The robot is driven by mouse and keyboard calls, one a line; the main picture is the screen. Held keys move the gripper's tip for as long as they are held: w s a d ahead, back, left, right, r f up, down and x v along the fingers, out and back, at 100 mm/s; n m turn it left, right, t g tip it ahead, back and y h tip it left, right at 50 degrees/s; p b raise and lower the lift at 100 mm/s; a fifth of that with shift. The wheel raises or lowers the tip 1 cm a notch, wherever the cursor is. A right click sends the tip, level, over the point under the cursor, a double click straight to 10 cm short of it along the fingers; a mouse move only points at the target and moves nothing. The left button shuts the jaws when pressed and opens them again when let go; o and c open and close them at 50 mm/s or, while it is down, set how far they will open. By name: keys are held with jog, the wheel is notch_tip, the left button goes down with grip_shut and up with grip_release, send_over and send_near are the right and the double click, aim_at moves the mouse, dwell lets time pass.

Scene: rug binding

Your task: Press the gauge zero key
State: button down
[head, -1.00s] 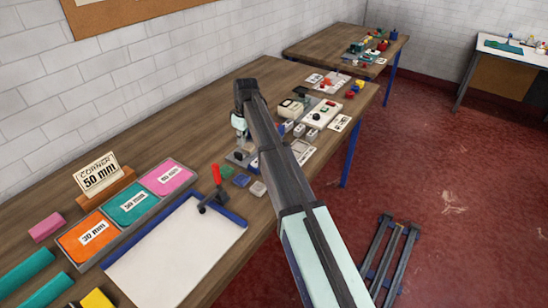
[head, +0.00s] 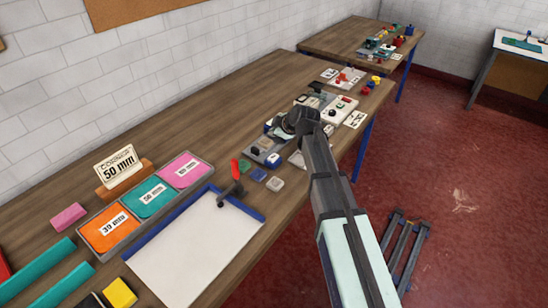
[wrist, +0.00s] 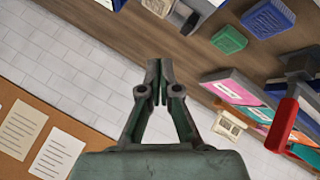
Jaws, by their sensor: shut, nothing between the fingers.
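My gripper shows in the wrist view (wrist: 158,75), its two green-grey fingers closed together and empty. In the head view its light-green body (head: 277,127) is partly hidden by my arm, above the bench's middle. A small device with a pale display face (head: 306,98) stands just behind my arm's end; it may be the gauge. A white panel with red and dark controls (head: 340,108) is to its right. I cannot make out which part is the zero key. No contact between the fingertips and any key can be seen.
A grey plate with dark and white controls (head: 262,151) lies left of my arm. A red-handled lever (head: 236,170) stands at a white board (head: 190,250). Orange, teal and pink swatches sit in a tray (head: 150,219).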

jog(key=b, duration=0.3)
send_over(274, 158)
notch_tip(274, 158, down, 8)
jog(key=shift+r, duration=0.1)
jog(key=shift+f+b, duration=0.55)
jog(key=shift+b, duration=0.05)
jog(key=shift+f+b, duration=0.2)
jog(key=shift+b, duration=0.15)
dwell(0.9)
jog(key=shift+f+b, duration=0.2)
jog(key=shift+b, duration=0.1)
jog(key=shift+f+b, duration=0.4)
jog(key=shift+b, duration=0.1)
dwell(0.8)
jog(key=shift+r, duration=0.85)
